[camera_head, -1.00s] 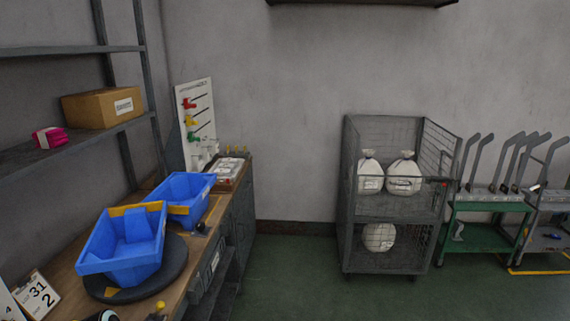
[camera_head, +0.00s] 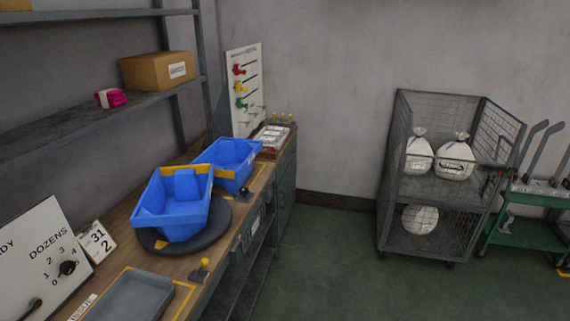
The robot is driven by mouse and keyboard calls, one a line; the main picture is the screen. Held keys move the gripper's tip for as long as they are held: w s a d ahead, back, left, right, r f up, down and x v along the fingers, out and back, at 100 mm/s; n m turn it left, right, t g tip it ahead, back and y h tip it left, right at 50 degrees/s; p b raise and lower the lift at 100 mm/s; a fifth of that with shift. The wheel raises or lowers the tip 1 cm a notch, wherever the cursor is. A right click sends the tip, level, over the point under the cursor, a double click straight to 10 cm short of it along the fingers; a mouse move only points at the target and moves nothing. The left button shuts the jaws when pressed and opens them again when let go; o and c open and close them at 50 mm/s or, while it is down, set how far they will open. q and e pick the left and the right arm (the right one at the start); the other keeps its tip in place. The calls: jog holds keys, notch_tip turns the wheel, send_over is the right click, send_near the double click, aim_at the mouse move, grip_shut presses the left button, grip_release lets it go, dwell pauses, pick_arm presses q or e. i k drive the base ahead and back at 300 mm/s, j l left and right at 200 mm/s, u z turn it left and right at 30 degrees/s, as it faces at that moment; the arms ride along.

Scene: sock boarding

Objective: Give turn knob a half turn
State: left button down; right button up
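A black round knob (camera_head: 67,268) sits on a white panel (camera_head: 28,250) marked DOZENS at the left edge, with a scale of numbers around it. A second black handle or knob (camera_head: 30,308) shows lower on the panel, partly cut off by the frame. A small yellow-topped knob (camera_head: 203,264) stands at the bench's front edge, and a small dark one (camera_head: 244,192) is farther back. I cannot tell which is the turn knob. A blue bin (camera_head: 172,213) rests on a dark round turntable (camera_head: 215,232). Neither gripper is in view.
A second blue bin (camera_head: 240,152) stands behind the first. A grey tray (camera_head: 125,300) lies on the near bench, beside a calendar (camera_head: 97,238). A shelf (camera_head: 60,130) overhangs the left side. A wire cage cart (camera_head: 395,185) stands right; green floor (camera_head: 320,270) between is clear.

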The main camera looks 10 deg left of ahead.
aim_at(244, 191)
jog(key=u, duration=0.4)
jog(key=i+l+u, duration=0.1)
jog(key=u, duration=0.7)
jog(key=i+l+u, duration=0.1)
jog(key=u, duration=0.3)
jog(key=i+l+u, duration=0.1)
jog(key=l+u, duration=0.75)
jog(key=i+l, duration=0.05)
jog(key=l, duration=0.05)
